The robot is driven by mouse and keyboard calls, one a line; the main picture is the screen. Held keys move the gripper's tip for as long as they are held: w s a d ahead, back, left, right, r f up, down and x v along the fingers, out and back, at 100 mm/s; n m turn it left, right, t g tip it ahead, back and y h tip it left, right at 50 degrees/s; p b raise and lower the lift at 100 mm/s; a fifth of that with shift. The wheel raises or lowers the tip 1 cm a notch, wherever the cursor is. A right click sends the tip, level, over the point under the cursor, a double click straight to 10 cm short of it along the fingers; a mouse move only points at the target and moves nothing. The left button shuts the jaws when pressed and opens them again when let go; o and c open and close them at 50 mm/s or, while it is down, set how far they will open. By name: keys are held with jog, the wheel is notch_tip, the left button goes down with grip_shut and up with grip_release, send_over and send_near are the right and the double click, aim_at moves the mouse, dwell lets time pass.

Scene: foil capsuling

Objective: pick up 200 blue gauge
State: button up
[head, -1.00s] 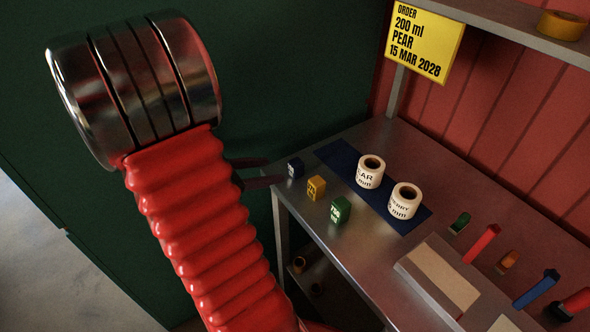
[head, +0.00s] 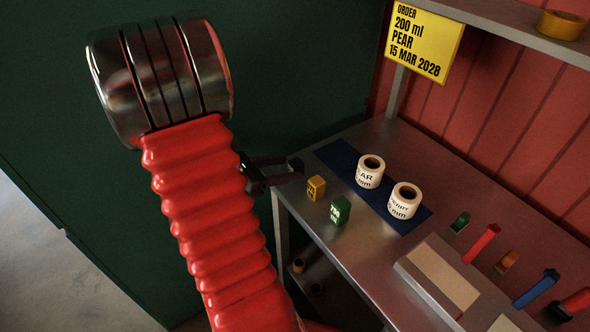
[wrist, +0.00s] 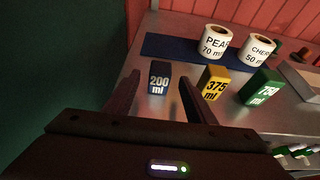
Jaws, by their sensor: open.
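The blue gauge (wrist: 159,79), marked 200 ml, stands upright near the left end of the metal table in the wrist view. My gripper (wrist: 158,78) is open, with one finger on each side of the blue gauge and a visible gap on both sides. In the head view my gripper (head: 296,168) reaches over the table's left end, and its fingers hide most of the blue gauge. The picture does not show the fingers touching it.
A yellow 375 ml gauge (wrist: 215,83) and a green 750 ml gauge (wrist: 260,86) stand to the right. Behind them two label rolls, pear (head: 370,172) and cherry (head: 404,201), stand on a blue mat (head: 338,156). A yellow order sign (head: 424,42) hangs above.

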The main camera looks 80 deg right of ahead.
aim_at(290, 168)
jog(key=shift+x, duration=2.25)
jog(key=shift+c, duration=0.3)
jog(key=c, duration=1.1)
